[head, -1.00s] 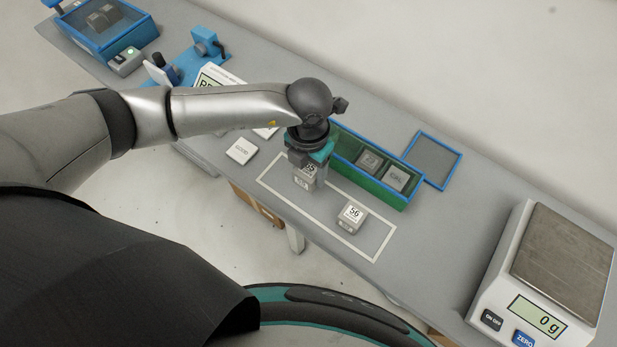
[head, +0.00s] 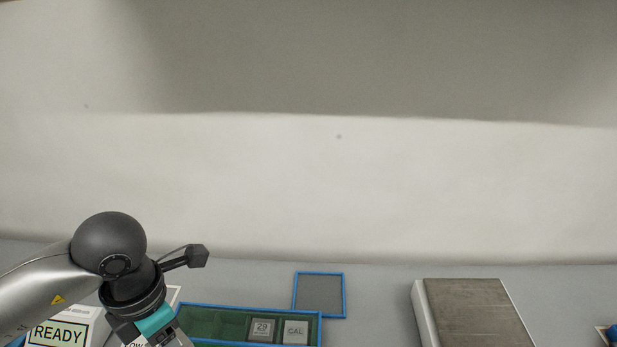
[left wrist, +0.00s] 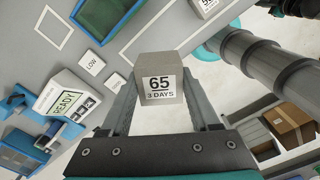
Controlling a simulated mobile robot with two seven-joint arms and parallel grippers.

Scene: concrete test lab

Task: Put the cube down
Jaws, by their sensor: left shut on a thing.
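My left gripper (left wrist: 160,88) is shut on a grey cube (left wrist: 158,78) whose white label reads "65 3 DAYS". The cube sits between the two fingertips in the left wrist view, with the bench edge and floor showing behind it; its height above the bench cannot be told. In the head view my left gripper (head: 155,327) is at the lower left, left of the green tray, and its fingertips and the cube are cut off by the bottom edge.
The green tray (head: 213,308) with a blue rim holds grey blocks, one marked CAL. A blue-framed grey pad (head: 320,295) lies behind it. A scale (head: 468,312) stands right. The READY device (left wrist: 65,103) and another labelled cube (left wrist: 206,7) show in the wrist view.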

